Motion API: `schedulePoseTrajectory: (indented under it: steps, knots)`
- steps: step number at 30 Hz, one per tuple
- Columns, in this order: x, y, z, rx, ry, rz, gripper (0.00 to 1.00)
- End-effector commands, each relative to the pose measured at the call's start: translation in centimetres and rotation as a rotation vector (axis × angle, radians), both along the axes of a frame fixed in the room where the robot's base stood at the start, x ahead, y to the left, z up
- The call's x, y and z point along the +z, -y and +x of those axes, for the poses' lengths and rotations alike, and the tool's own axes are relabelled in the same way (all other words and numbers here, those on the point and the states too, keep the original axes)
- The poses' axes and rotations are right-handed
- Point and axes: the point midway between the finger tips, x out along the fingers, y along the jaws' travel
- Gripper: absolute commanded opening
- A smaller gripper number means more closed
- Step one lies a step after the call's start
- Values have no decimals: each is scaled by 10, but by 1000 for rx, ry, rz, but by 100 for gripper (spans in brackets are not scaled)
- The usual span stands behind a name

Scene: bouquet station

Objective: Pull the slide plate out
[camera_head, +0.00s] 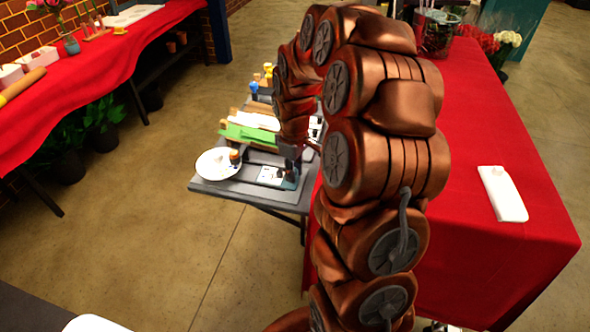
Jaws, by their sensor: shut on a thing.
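My gripper (289,165) reaches down at the right end of a low grey bench and is small and partly hidden by my copper arm. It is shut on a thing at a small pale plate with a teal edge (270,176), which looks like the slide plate. The jaws' exact contact is hidden. The pale plate lies flat near the bench's front edge, with a small dark part on it. I cannot tell how far the plate is out.
On the grey bench (222,188) are a white dish (214,164), a small orange-capped bottle (235,157), a green sheet (248,134) and several bottles behind. A red-covered table (480,250) stands right, with a white block (503,193). Another red-covered table (110,75) stands left. Floor between is clear.

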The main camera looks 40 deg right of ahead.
Motion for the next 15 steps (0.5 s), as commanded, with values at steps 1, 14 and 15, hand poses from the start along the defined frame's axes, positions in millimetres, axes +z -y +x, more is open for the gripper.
schedulePoseTrajectory:
  steps: [1,14,15]
  knots:
    - [0,0,0,1,0,0,0]
    - [0,1,0,-2,0,1,49]
    - [0,1,0,-2,0,1,49]
